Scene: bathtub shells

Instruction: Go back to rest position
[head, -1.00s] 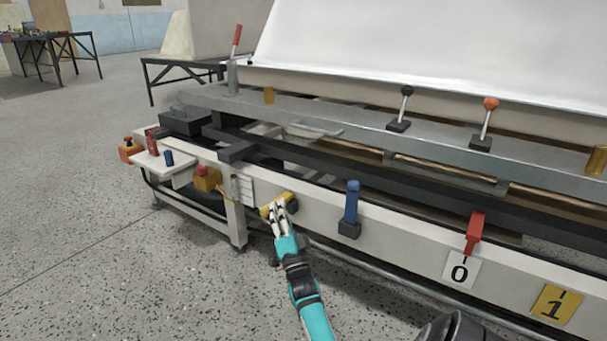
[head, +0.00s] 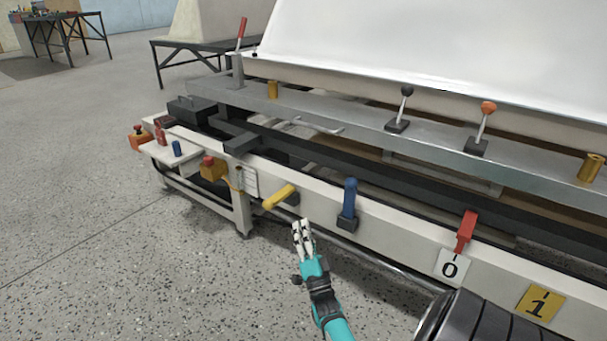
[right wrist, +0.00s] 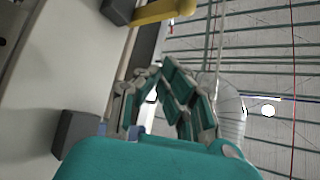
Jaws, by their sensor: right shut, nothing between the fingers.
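My right gripper (head: 302,226) is in the head view, in front of the machine's front rail and below the yellow handle (head: 279,197). It is shut and empty, apart from the handle. In the right wrist view its closed fingers (right wrist: 170,75) show in the middle, and the yellow handle (right wrist: 165,11) is beyond them at the top. My left gripper is not in view.
The machine's pale front rail (head: 400,240) carries a blue handle (head: 349,198) and a red lever (head: 466,231) above the "0" plate (head: 450,268). A side shelf (head: 165,153) with small items juts out at left. Open speckled floor (head: 80,220) lies to the left.

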